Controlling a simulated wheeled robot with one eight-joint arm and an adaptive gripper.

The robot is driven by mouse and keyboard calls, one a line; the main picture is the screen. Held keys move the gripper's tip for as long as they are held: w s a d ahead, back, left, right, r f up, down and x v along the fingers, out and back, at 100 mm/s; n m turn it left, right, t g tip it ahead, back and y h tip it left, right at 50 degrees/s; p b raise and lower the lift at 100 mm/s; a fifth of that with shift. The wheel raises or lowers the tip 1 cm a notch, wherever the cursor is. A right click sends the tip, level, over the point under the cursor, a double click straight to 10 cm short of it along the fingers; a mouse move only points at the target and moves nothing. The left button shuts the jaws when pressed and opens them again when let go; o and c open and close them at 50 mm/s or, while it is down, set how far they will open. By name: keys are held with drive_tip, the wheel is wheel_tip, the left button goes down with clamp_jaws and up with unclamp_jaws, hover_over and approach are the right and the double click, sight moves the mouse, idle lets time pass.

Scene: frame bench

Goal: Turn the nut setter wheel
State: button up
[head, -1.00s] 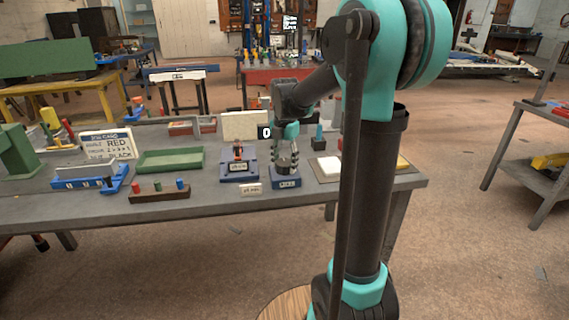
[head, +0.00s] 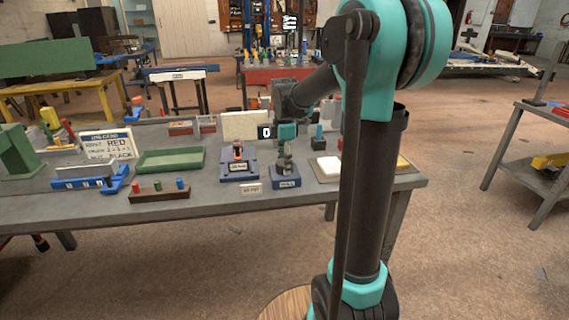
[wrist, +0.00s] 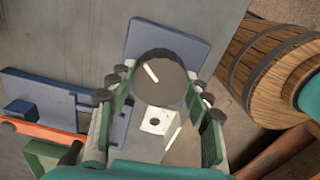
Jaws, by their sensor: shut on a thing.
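The nut setter stands near the front edge of the grey bench, on a blue base (head: 286,184) with a small label. In the wrist view its dark round wheel (wrist: 160,78) carries a white stripe slanting down to the right. My gripper (head: 285,158) reaches down over it from above. In the wrist view my gripper (wrist: 160,95) has its green-padded fingers on either side of the wheel, shut on it. A pale block (wrist: 155,122) with a dark hole shows beside the wheel. In the head view the fingers hide most of the wheel.
A second blue stand (head: 240,174) with an orange-and-black part is close on the left. A pale board (head: 325,168) lies to the right. A small tag (head: 251,189) sits in front.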

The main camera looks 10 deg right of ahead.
drive_tip(key=m, duration=0.4)
drive_tip(key=shift+m, duration=0.3)
drive_tip(key=m, duration=0.3)
drive_tip(key=shift+m, duration=0.3)
drive_tip(key=m, duration=0.4)
drive_tip(key=shift+m, duration=0.3)
drive_tip(key=m, duration=1.2)
drive_tip(key=shift+m, duration=0.3)
drive_tip(key=m, duration=0.4)
drive_tip(key=shift+m, duration=2.1)
